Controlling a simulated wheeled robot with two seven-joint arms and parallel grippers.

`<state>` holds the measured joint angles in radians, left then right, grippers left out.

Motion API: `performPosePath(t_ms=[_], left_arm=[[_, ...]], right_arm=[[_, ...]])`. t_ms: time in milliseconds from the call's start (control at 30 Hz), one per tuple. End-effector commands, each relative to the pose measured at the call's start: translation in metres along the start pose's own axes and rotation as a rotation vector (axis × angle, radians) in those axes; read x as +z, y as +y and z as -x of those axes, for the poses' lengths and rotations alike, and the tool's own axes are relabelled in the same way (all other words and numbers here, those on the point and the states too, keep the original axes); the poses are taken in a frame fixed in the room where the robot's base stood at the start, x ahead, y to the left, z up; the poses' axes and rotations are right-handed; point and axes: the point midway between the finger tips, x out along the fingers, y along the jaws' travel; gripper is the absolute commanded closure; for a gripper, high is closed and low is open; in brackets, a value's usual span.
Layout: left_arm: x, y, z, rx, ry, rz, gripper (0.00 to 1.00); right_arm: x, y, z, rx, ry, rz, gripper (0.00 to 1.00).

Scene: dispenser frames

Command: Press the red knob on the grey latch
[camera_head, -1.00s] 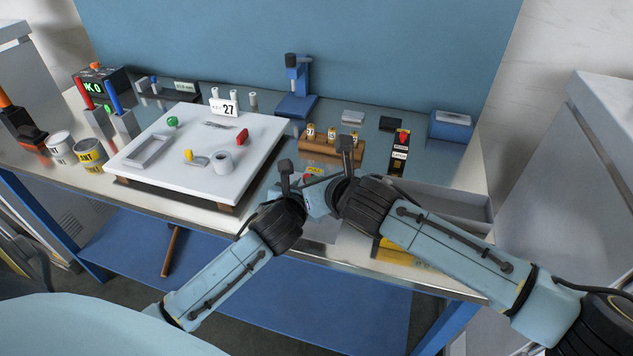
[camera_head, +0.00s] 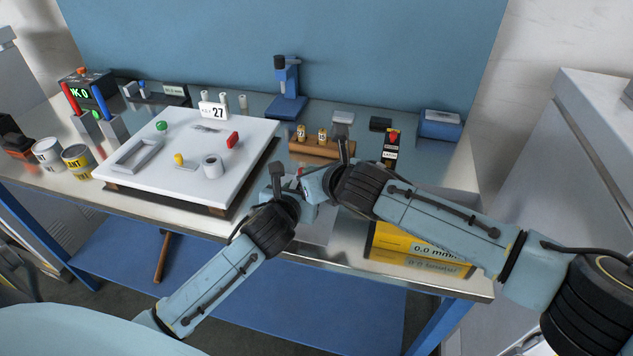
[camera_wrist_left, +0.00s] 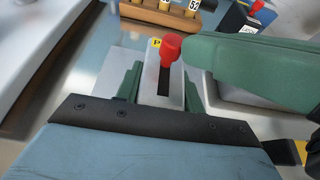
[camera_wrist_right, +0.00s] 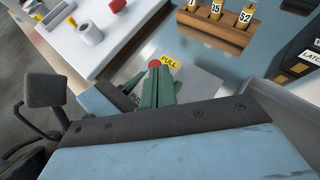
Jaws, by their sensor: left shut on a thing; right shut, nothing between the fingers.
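The grey latch (camera_wrist_left: 178,78) is a pale block with a dark slot. Its red knob (camera_wrist_left: 171,46) stands at the slot's far end, beside a yellow label; it also shows in the right wrist view (camera_wrist_right: 154,63). My left gripper (camera_wrist_left: 160,88) is shut on the latch, one green finger on each side. My right gripper (camera_wrist_right: 160,85) is shut and empty, its fingertips close by the knob. I cannot tell whether they touch it. In the head view, my left gripper (camera_head: 296,188) and right gripper (camera_head: 312,186) meet at the latch and hide most of it.
A white board (camera_head: 190,190) with small parts lies to the left. A wooden block (camera_head: 318,149) with numbered pieces stands behind the grippers. A black latch-labelled box (camera_head: 390,155) is to the right. A yellow box (camera_head: 420,250) reading 0.0 mm sits at the front edge, below my right arm.

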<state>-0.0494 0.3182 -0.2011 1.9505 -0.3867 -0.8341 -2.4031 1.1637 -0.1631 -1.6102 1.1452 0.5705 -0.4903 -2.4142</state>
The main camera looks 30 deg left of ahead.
Motion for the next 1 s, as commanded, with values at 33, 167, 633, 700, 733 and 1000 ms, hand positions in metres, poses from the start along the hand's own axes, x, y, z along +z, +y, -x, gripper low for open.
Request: performPosePath(t_ms=[33, 167, 633, 700, 733, 1000], left_arm=[[-0.001, -0.001, 0.0, -0.001, 0.002, 0.001, 0.94], [-0.001, 0.0, 0.0, -0.001, 0.002, 0.001, 0.94], [-0.001, 0.0, 0.0, 0.0, 0.002, 0.001, 0.94], [-0.001, 0.0, 0.0, 0.0, 0.002, 0.001, 0.94], [-0.001, 0.0, 0.0, 0.0, 0.002, 0.001, 0.94], [-0.001, 0.0, 0.0, 0.001, 0.002, 0.001, 0.94]], right_arm=[[0.0, -0.001, 0.003, 0.0, 0.0, 0.001, 1.0], [0.0, -0.001, 0.014, 0.001, 0.0, 0.001, 1.0], [0.0, -0.001, 0.079, -0.001, 0.0, 0.002, 1.0], [0.0, 0.0, 0.086, 0.0, 0.0, 0.002, 1.0], [0.0, 0.0, 0.089, 0.0, 0.0, 0.001, 1.0], [0.0, 0.0, 0.098, -0.001, 0.001, 0.001, 1.0]])
